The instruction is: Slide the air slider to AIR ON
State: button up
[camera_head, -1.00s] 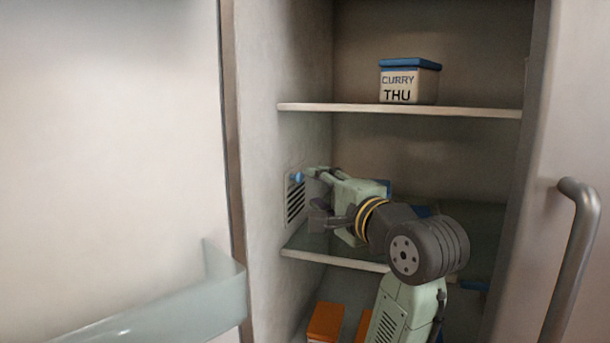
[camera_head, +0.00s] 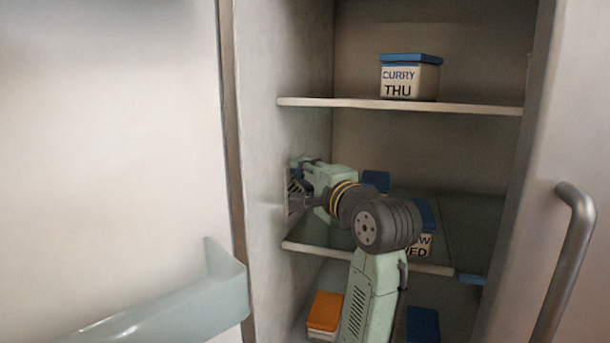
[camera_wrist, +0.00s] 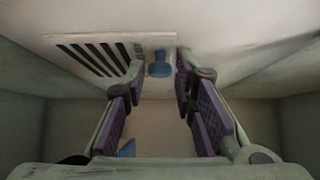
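The air slider is a blue knob (camera_wrist: 159,66) on a pale plate beside a slotted vent (camera_wrist: 92,58) in the wrist view. The vent's plate is on the cabinet's left inner wall in the head view (camera_head: 291,197), where my gripper hides the knob. My gripper (camera_wrist: 160,67) is open, its purple-padded fingers reaching to either side of the knob. The knob shows between the fingertips with a gap on each side; whether they touch the wall I cannot tell. I cannot read any AIR ON lettering.
A blue-lidded CURRY THU box (camera_head: 409,77) stands on the upper shelf (camera_head: 450,107). A partly hidden blue-lidded box (camera_head: 425,243) sits on the glass middle shelf (camera_head: 300,248) behind my arm. An orange-lidded box (camera_head: 324,313) is below. An open door with a bin (camera_head: 190,300) stands at left.

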grip_shut()
dwell(0.4)
jog(key=w+d, duration=0.2)
jog(key=w, duration=0.5)
jog(key=shift+d+r, duration=0.2)
jog(key=shift+o, duration=1.6)
grip_release()
jog(key=shift+w+f, duration=0.1)
jog(key=shift+f, duration=0.05)
jog(key=shift+o, duration=0.5)
